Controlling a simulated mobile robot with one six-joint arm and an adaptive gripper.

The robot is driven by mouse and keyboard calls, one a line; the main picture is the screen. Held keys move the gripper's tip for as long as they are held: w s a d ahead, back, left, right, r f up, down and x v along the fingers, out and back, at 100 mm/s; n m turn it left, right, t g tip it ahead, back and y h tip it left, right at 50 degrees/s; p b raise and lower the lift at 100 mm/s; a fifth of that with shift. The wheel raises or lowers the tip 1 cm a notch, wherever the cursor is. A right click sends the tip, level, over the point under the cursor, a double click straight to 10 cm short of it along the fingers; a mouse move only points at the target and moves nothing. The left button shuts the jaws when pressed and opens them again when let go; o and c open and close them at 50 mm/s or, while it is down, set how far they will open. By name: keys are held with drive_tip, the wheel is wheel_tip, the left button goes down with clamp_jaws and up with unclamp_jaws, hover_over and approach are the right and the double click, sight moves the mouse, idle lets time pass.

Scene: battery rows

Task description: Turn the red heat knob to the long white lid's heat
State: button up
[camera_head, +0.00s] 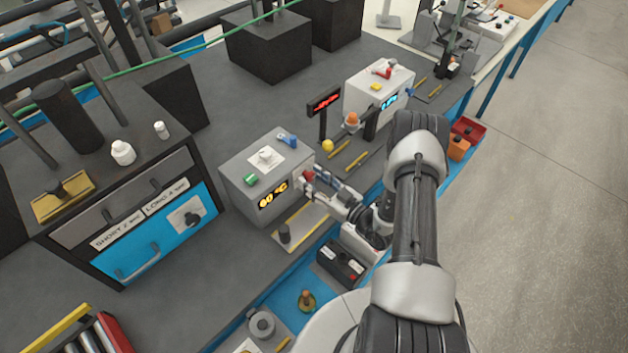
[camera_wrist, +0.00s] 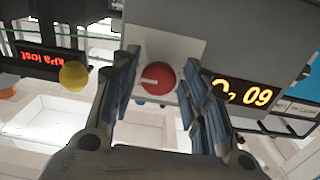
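The red heat knob (camera_wrist: 158,78) is round, on a pale plate on the heater box, with its white pointer line toward the left of the wrist picture. It also shows small in the head view (camera_head: 309,175). My gripper (camera_wrist: 160,85) is open, with one finger on each side of the knob and gaps visible. I cannot identify the long white lid.
The grey heater box (camera_head: 235,178) has white, green and blue parts on top. Two white containers (camera_head: 122,152) (camera_head: 160,130) stand on the drawer cabinet. A yellow ball (camera_head: 328,146) and a red-lettered sign (camera_head: 324,101) are near the heater. A second white box (camera_head: 365,98) stands behind.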

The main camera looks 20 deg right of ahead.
drive_tip(key=shift+o, duration=0.5)
drive_tip(key=shift+d, duration=0.1)
drive_tip(key=v, duration=1.2)
